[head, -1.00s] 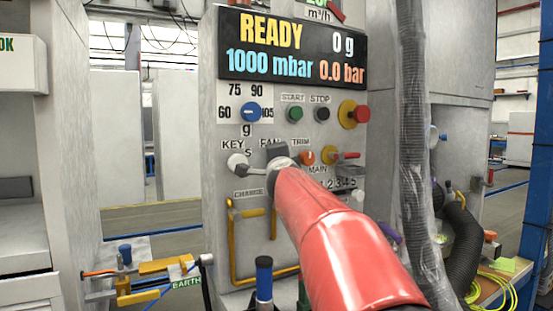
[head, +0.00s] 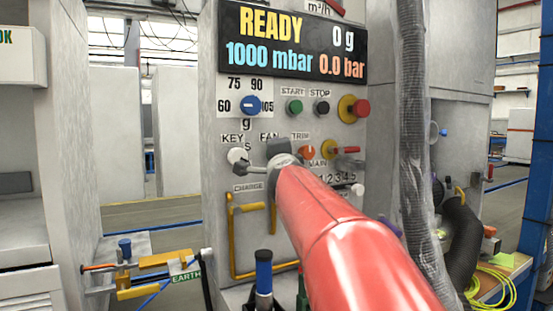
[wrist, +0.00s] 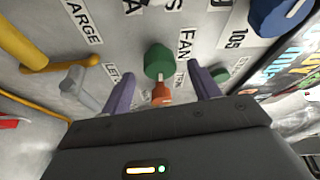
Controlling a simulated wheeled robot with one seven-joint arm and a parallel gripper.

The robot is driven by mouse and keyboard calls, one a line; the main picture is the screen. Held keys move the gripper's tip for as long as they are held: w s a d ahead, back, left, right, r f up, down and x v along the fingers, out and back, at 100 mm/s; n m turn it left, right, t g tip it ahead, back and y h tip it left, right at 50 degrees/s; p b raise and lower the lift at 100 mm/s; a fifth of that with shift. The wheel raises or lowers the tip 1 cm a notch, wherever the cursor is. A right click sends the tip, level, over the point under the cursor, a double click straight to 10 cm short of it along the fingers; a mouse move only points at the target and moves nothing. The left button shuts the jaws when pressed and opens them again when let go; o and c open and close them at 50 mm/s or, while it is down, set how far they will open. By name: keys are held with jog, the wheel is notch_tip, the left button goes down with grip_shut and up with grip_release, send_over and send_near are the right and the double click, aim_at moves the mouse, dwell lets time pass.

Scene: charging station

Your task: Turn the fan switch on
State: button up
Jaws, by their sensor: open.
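The fan switch, a round green knob (wrist: 158,60) beside the FAN label, shows in the wrist view on the grey panel. My gripper (wrist: 162,74) is open, with one purple-grey finger on each side of the knob's line. The knob appears between or just beyond the fingertips; I cannot tell whether they touch it. In the head view my gripper (head: 281,152) is at the panel just below the FAN label (head: 268,137), and my red arm hides the switch and fingers.
A blue dial (head: 250,105) and start button (head: 294,107) sit above. A yellow handle (head: 232,240) and hanging hose (head: 412,120) are nearby.

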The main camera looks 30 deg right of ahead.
jog(key=v, duration=0.3)
jog(key=shift+s+a, duration=0.15)
jog(key=shift+s, duration=0.2)
jog(key=s+a+f+n+g+y, duration=0.2)
jog(key=s+a+f+n+y, duration=0.25)
jog(key=a+f+n, duration=0.35)
jog(key=s+a+f+n+g+y, duration=0.3)
jog(key=s+a+f+n, duration=0.25)
jog(key=a+f, duration=0.3)
jog(key=s+d+f+n+g+h, duration=0.1)
jog(key=s+f+n+g, duration=0.5)
jog(key=s+f, duration=1.2)
jog(key=shift+s+f+n+g, duration=0.25)
jog(key=shift+f+n+g, duration=0.1)
jog(key=shift+g, duration=0.15)
